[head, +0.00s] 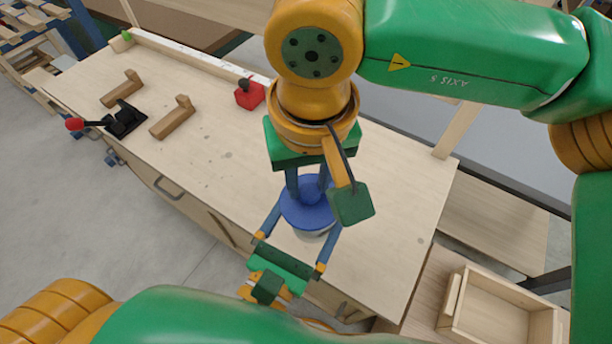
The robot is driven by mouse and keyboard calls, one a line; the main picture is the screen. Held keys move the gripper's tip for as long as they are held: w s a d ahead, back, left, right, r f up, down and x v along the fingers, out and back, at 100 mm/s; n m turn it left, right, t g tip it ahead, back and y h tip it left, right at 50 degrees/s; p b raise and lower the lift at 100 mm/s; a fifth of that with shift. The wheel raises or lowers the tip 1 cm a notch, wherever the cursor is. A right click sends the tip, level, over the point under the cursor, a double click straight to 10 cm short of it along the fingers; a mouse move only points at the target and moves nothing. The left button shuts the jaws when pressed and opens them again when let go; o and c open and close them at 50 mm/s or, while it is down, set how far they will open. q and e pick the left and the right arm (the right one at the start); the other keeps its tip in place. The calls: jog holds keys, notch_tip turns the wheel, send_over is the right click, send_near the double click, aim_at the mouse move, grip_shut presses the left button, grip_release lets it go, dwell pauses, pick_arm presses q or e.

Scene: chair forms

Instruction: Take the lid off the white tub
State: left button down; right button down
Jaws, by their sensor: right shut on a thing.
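The white tub (316,236) stands on the wooden workbench near its front edge, mostly hidden under a wide blue lid (296,214). The lid looks seated on the tub; I cannot see a gap between them. My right gripper (309,190) points down from above and is shut on the lid's blue knob (309,196). My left gripper (306,222) comes from the front. Its fingers are wide apart, one on each side of the tub. Whether they touch the tub's wall is hidden by the lid.
The bench (215,160) also holds a red block (249,94), two wooden handle-shaped pieces (172,117) and a black toggle clamp with a red knob (122,121), all to the left. A wooden tray (456,305) sits at lower right. The bench right of the tub is clear.

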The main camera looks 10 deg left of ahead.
pick_arm(q)
jog(key=shift+d+r, duration=0.1)
pick_arm(e)
jog(key=shift+s+a+r, duration=0.1)
jog(key=shift+a+r, duration=0.05)
jog(key=shift+r, duration=0.95)
jog(key=shift+r, duration=0.1)
